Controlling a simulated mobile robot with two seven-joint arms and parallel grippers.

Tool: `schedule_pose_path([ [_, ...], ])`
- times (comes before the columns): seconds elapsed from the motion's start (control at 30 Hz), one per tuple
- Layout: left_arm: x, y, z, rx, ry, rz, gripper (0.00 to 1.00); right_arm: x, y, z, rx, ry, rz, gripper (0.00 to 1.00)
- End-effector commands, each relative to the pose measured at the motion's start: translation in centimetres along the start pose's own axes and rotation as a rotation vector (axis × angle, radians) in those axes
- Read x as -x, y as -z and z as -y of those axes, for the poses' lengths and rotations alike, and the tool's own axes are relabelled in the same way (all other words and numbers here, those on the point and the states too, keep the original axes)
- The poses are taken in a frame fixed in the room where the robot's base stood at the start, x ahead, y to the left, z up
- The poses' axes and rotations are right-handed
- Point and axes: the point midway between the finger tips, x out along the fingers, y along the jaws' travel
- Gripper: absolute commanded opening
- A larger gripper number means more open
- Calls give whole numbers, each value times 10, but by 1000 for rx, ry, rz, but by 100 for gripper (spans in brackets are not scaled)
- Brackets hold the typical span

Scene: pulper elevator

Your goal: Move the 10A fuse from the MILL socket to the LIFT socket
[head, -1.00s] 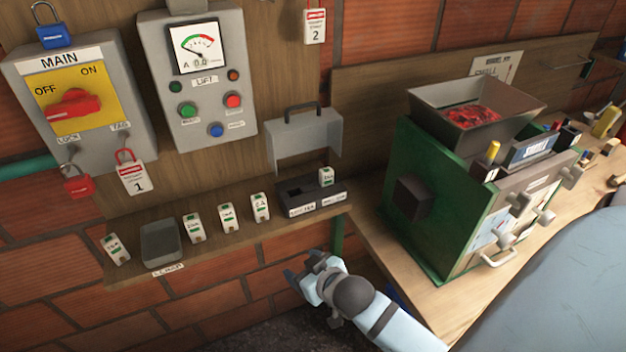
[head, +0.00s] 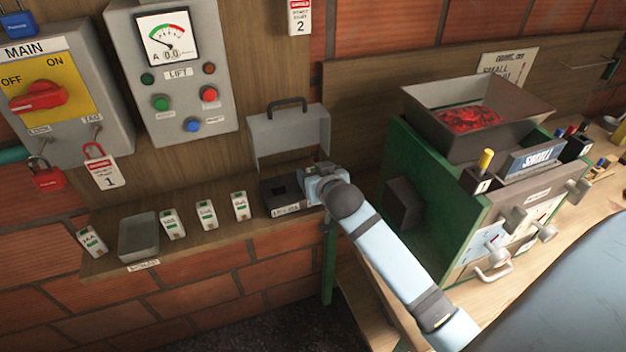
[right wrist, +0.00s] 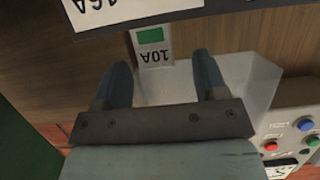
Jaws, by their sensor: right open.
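The 10A fuse (right wrist: 153,47), white with a green patch, shows upside down in the right wrist view, between and just beyond my right fingertips (right wrist: 162,64). The fingers are open, with a gap on both sides of the fuse. In the head view my right gripper (head: 314,182) is at the right end of the dark fuse block (head: 287,211) and hides the fuse and the socket there. The left socket (head: 283,191) of the block looks dark and empty. The block's socket names are too small to read. My left gripper is not in view.
The grey cover (head: 290,135) stands raised behind the block. Several spare fuses (head: 206,215) and a grey tray (head: 138,237) lie along the shelf to the left. The LIFT panel (head: 172,75) is above. A green machine (head: 430,190) stands close on the right.

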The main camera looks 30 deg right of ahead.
Motion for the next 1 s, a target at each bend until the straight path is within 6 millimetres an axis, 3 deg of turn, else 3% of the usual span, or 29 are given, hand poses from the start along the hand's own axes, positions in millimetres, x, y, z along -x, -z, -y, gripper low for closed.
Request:
schedule_pose_path([
  [0.23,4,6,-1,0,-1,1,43,-36,1,-1,1,0,0,66],
  [0.53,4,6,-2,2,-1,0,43,-42,0,-1,1,0,0,66],
  [0.8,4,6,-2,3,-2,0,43,-42,0,-1,1,0,0,11],
  [1.0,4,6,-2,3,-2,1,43,-42,0,-1,1,0,-1,11],
])
